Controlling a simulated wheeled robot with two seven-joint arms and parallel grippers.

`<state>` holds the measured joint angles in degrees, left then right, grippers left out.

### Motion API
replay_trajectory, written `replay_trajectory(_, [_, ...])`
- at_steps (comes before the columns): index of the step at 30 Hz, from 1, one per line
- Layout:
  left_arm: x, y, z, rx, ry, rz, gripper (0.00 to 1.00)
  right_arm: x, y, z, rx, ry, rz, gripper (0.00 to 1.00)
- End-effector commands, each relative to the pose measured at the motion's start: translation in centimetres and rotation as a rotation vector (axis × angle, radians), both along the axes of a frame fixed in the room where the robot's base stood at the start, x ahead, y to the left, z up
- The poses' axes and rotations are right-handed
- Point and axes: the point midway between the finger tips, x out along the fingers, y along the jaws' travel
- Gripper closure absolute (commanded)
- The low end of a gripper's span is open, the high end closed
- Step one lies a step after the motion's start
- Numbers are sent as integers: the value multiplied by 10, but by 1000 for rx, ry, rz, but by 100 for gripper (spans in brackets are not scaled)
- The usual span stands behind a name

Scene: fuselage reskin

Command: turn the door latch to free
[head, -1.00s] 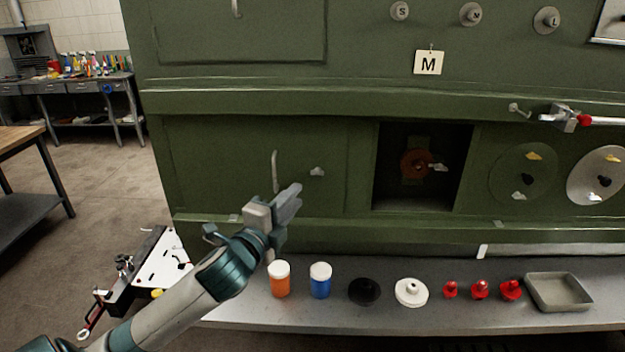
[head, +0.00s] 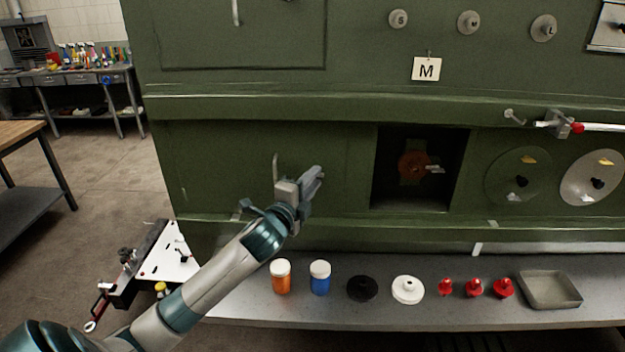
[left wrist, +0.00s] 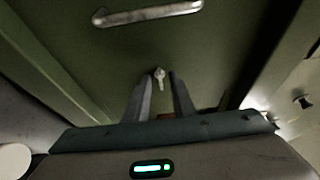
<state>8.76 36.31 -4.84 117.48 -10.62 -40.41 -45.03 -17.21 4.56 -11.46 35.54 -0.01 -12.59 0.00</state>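The green door (head: 225,160) is closed in the lower left of the cabinet front, with its bar handle (head: 276,165). The handle also shows at the top of the left wrist view (left wrist: 150,12). The small pale door latch (left wrist: 159,76) shows in the left wrist view, in line with the gap between my fingertips. In the head view my gripper hides the latch. My left gripper (head: 316,180) is in front of the door, right of the handle. Its two fingers (left wrist: 160,95) are apart with the latch between them in the picture; contact cannot be told. My right gripper is out of view.
An open recess (head: 421,170) with a reddish round part is right of the door. The grey shelf (head: 335,308) below holds an orange jar (head: 281,279), a blue jar (head: 320,281), discs, red knobs and a tray (head: 550,290). A rod with a red collar (head: 577,127) sticks out at the right.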

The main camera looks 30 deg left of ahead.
Motion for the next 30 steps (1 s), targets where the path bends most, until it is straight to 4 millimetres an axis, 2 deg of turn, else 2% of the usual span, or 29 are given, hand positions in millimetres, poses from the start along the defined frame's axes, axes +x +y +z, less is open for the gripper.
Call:
replay_trajectory(3, [0, 0, 0, 0, 0, 0, 80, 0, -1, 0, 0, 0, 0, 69])
replay_trajectory(6, [0, 0, 0, -1, 0, 0, 100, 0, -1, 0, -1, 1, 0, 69])
replay_trajectory(20, [0, 0, -3, -32, -17, 1, 100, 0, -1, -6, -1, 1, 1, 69])
replay_trajectory(30, [0, -1, -8, -186, -112, 0, 100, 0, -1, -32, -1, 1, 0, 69])
